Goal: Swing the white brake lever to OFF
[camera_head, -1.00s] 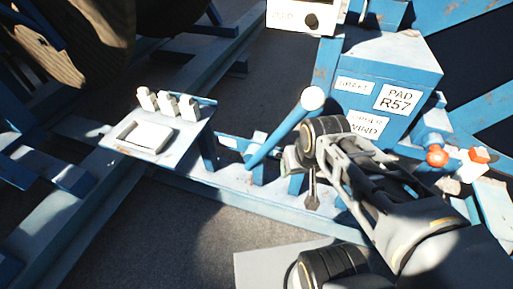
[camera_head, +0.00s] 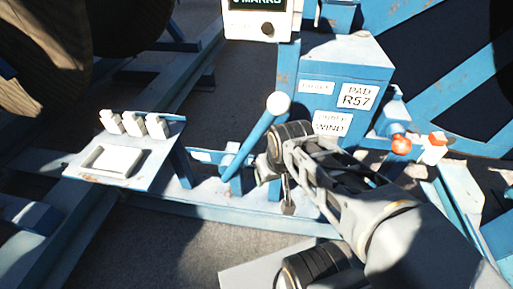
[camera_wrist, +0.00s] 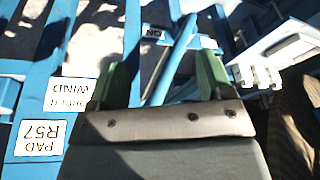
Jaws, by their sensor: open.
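The brake lever is a blue bar (camera_head: 250,146) with a white round knob (camera_head: 278,103). It stands tilted, its knob end up and to the right, beside the blue cabinet. My gripper (camera_wrist: 165,65) is open, its two green fingers apart. In the wrist view, the blue bar (camera_wrist: 172,62) runs up between the fingers; I cannot tell whether either finger touches it. In the head view, my wrist covers part of the area right of the lever, and the fingertips are hard to make out. No OFF label is readable.
The blue cabinet (camera_head: 342,70) with the PAD R57 label stands close right of the lever. Red-orange knobs (camera_head: 401,145) stick out further right. A sloped panel (camera_head: 122,160) with several white switches is at left. A blue frame rail (camera_head: 200,205) runs below.

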